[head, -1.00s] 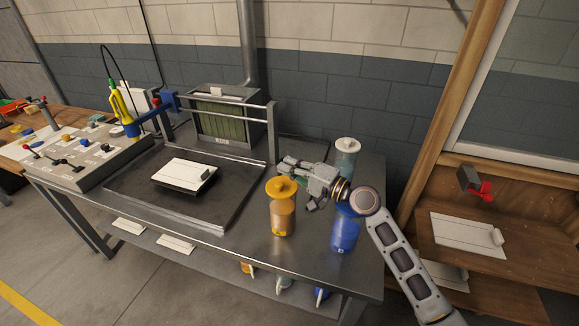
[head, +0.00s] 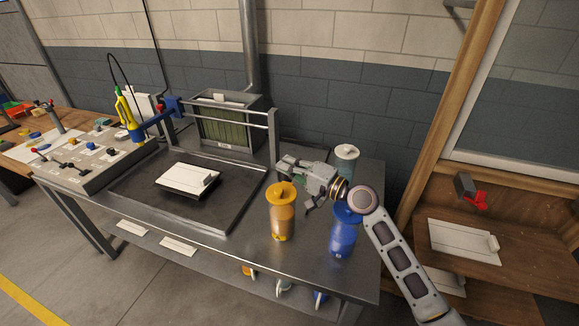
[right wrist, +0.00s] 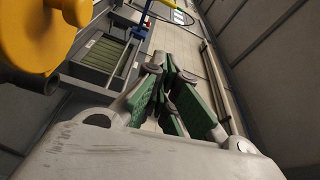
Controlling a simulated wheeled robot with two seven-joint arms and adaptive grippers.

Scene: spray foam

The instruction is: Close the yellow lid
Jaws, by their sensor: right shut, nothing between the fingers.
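The yellow lid (head: 281,191) with a small knob sits on top of the amber bottle (head: 282,222) near the front right of the metal workbench. I cannot tell how tightly it is seated. My right gripper (head: 286,164) is just behind and above the lid, apart from it, shut and empty. In the right wrist view the yellow lid (right wrist: 48,30) is large at the upper left, beside the gripper (right wrist: 166,85) with green finger pads and not between them. My left gripper is not in view.
A blue bottle (head: 343,238) stands under my right forearm, and a pale-lidded bottle (head: 346,160) stands behind. A white block (head: 187,179) lies on the dark tray (head: 235,205). A metal frame (head: 273,137) rises behind. A wooden shelf (head: 470,215) is at the right.

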